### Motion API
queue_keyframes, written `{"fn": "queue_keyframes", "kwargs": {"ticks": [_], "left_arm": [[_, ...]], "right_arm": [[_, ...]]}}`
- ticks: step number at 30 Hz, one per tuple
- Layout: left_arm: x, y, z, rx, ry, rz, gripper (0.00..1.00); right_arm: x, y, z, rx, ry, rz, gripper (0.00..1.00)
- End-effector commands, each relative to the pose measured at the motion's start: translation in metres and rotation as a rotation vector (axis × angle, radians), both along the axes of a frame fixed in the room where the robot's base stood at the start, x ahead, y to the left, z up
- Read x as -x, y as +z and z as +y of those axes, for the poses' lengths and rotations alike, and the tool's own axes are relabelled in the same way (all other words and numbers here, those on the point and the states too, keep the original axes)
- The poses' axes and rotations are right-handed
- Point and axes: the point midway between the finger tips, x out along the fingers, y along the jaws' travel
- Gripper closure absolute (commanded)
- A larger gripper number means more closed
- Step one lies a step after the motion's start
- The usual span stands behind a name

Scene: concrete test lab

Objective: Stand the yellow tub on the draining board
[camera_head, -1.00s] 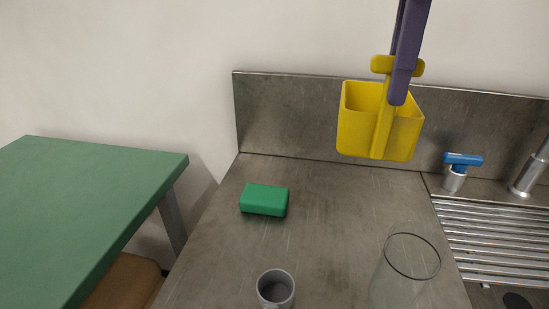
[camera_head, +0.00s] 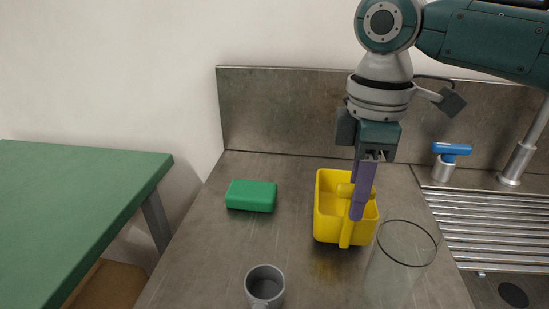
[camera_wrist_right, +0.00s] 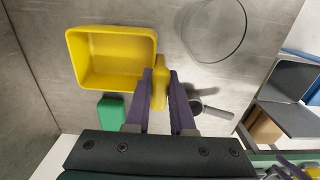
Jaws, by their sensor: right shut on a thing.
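The yellow tub (camera_head: 328,222) is upright, low over the flat steel draining board (camera_head: 215,255); I cannot tell whether its base touches the board. My right gripper (camera_head: 360,200) points down and is shut on the tub's handle. In the right wrist view the tub (camera_wrist_right: 112,86) shows its open, empty inside, and the purple fingers (camera_wrist_right: 161,88) stand on either side of its yellow handle (camera_wrist_right: 162,75).
A clear glass (camera_head: 390,275) stands close to the tub's right. A green sponge (camera_head: 251,196) lies to its left, and a grey cup (camera_head: 265,287) stands nearer me. Metal bars (camera_head: 490,235), a blue-handled tap (camera_head: 448,155) and a green table (camera_head: 75,215) flank the board.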

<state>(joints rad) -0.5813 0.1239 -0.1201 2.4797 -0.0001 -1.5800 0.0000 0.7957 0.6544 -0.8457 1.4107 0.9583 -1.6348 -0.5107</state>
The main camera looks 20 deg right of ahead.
Motion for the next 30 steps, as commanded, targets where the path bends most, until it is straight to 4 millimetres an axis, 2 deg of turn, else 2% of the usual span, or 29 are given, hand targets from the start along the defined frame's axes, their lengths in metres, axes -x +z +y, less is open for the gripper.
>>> {"fn": "queue_keyframes", "kwargs": {"ticks": [3, 15, 16, 21, 23, 30], "left_arm": [[0.0, -0.002, 0.0, -0.001, -0.001, 0.0, 0.44], [0.0, -0.002, 0.0, -0.001, -0.001, -0.001, 0.44], [0.0, -0.002, 0.0, -0.001, -0.001, -0.001, 0.44], [0.0, -0.002, 0.0, 0.002, 0.002, -0.002, 0.44], [-0.001, -0.002, -0.001, 0.003, 0.002, -0.002, 0.44], [-0.001, -0.002, -0.002, 0.009, 0.006, -0.002, 0.44]], "right_arm": [[0.0, -0.013, 0.0, 0.001, 0.0, -0.001, 1.0], [0.0, -0.018, 0.0, 0.0, 0.0, -0.001, 1.0], [0.0, -0.017, 0.0, 0.0, 0.0, -0.001, 0.75], [0.0, -0.017, 0.0, 0.0, 0.0, -0.001, 0.56], [0.0, -0.017, 0.0, 0.0, 0.0, -0.001, 0.49], [0.0, -0.017, 0.0, 0.0, 0.0, -0.002, 0.48]]}}
